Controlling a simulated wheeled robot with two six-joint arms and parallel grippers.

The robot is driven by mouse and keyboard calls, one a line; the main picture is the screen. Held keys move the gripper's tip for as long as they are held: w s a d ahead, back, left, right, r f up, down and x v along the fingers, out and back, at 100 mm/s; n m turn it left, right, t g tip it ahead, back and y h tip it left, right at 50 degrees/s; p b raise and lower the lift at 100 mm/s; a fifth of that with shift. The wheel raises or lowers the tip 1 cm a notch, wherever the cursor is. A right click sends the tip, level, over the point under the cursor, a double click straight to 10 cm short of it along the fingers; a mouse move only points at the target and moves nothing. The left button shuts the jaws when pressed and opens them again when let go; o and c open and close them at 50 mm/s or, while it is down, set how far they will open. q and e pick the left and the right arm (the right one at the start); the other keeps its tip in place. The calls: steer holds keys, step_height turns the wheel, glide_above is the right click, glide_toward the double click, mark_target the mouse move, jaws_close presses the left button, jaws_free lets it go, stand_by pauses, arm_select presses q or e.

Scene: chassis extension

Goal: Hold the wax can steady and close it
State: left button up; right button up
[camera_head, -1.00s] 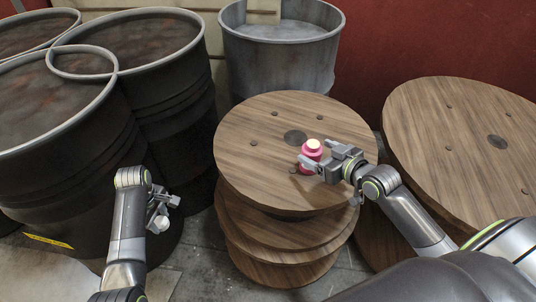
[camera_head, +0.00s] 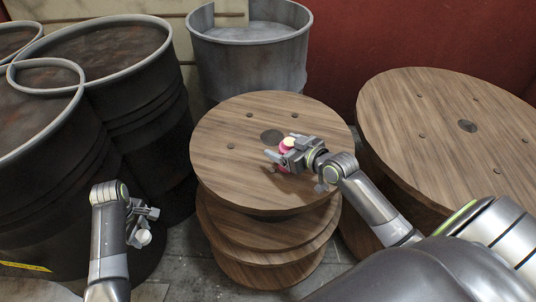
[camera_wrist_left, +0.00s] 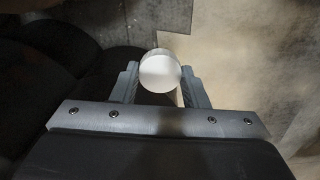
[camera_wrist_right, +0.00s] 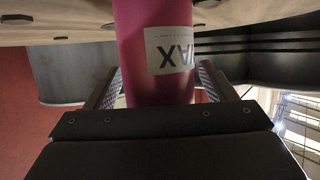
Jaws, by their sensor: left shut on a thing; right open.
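The pink wax can (camera_head: 285,166) stands on the wooden spool top, partly hidden behind my right gripper; its pale top still shows. In the right wrist view, the can's pink body (camera_wrist_right: 145,30) with a white label lies between the fingers of my right gripper (camera_wrist_right: 158,88). This gripper (camera_head: 281,157) is open around the can; I cannot tell whether either finger touches it. My left gripper (camera_head: 147,226) is shut on a round white lid (camera_wrist_left: 160,71), held off the spool, to its left. The lid also shows small in the head view (camera_head: 145,237).
The spool table (camera_head: 225,150) is otherwise bare except for bolts and a centre hole. A second spool (camera_head: 440,160) stands at right. Dark barrels (camera_head: 130,100) fill the left, and a grey drum (camera_head: 250,65) stands behind. Floor shows between the barrels and spool.

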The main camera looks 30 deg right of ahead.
steer(key=c, duration=1.1)
steer(key=shift+r, duration=0.1)
